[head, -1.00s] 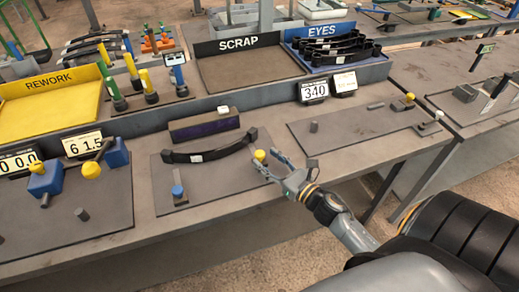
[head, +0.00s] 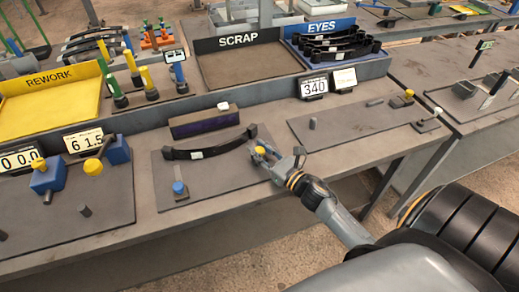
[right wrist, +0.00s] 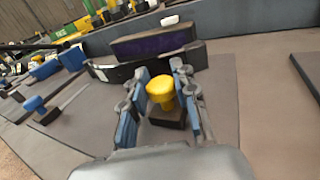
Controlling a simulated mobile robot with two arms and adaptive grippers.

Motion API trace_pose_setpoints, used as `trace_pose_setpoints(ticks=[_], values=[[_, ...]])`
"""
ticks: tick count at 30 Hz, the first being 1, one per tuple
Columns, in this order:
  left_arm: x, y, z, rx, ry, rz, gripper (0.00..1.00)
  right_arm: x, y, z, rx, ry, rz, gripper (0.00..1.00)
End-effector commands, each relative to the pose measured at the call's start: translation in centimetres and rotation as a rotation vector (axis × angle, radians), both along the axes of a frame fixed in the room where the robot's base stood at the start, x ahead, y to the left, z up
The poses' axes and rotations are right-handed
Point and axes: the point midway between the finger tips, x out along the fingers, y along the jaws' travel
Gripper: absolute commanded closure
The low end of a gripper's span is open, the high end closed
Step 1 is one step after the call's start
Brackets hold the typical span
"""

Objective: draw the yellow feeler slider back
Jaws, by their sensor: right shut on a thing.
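The yellow feeler slider (head: 260,150) has a round yellow knob on a small dark block. It stands at the right end of a grey plate (head: 215,182), beside the end of a black curved leaf spring (head: 208,149). My right gripper (head: 263,156) is shut on the slider, one finger on each side of the knob. The right wrist view shows the yellow knob (right wrist: 161,88) between the two blue-padded fingers of the gripper (right wrist: 158,92). A blue-knobbed slider (head: 178,188) stands at the plate's left end. My left gripper is not in view.
A dark display box (head: 205,123) stands behind the spring. Another grey plate (head: 350,128) with small posts lies to the right. A left plate (head: 95,195) carries blue blocks with yellow knobs. SCRAP (head: 245,70), REWORK and EYES trays line the back.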

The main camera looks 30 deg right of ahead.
Motion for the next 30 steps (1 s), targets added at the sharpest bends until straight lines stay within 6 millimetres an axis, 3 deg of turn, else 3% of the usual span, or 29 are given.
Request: trace_pose_setpoints(ticks=[5, 13, 23, 24, 27, 30], values=[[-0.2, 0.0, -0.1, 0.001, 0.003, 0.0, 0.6, -0.6, 0.1, -0.2, 0.002, 0.002, 0.0, 1.0], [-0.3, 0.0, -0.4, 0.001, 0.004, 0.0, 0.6, -4.5, 1.1, -0.2, 0.002, 0.003, 0.0, 1.0], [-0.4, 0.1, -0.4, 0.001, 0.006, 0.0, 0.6, -5.0, 1.2, -0.3, 0.0, 0.006, 0.001, 1.0], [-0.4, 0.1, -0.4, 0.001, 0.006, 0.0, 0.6, -5.0, 1.2, -0.3, 0.0, 0.007, 0.001, 0.68], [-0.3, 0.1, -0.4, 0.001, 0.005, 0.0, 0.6, -4.9, 1.2, -0.3, 0.0, 0.005, 0.001, 0.48], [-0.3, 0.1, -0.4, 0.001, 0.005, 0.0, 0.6, -4.9, 1.2, -0.2, 0.0, 0.004, 0.001, 0.48]])
